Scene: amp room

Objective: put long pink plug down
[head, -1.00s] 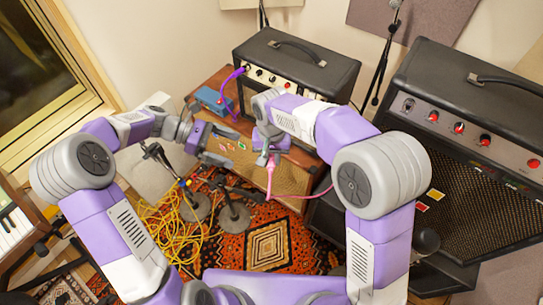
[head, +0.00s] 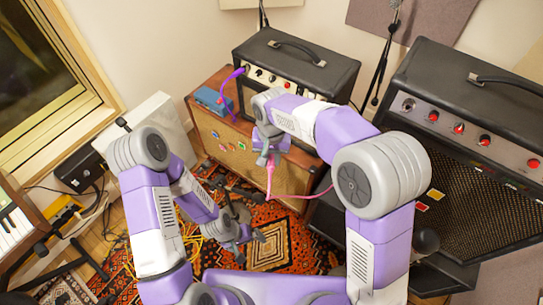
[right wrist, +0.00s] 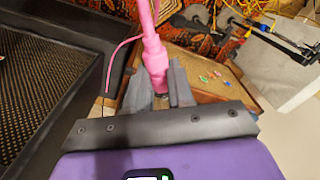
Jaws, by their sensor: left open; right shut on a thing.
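The long pink plug (head: 270,174) hangs below my right gripper (head: 266,156), in front of the tan front of the brown wooden amp. The right wrist view shows the plug (right wrist: 153,52) between the jaws of the right gripper (right wrist: 158,90), which are shut on it. A thin pink cable (head: 308,195) runs from the plug to the right. My left gripper (head: 250,240) is open and empty, low over the patterned rug and apart from the plug.
The brown wooden amp (head: 235,150) carries a black amp (head: 310,77) and a blue box (head: 212,101) with a purple cable (head: 225,92). A large black amp (head: 470,170) stands at the right. Yellow cables and a stand base lie on the rug (head: 275,250).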

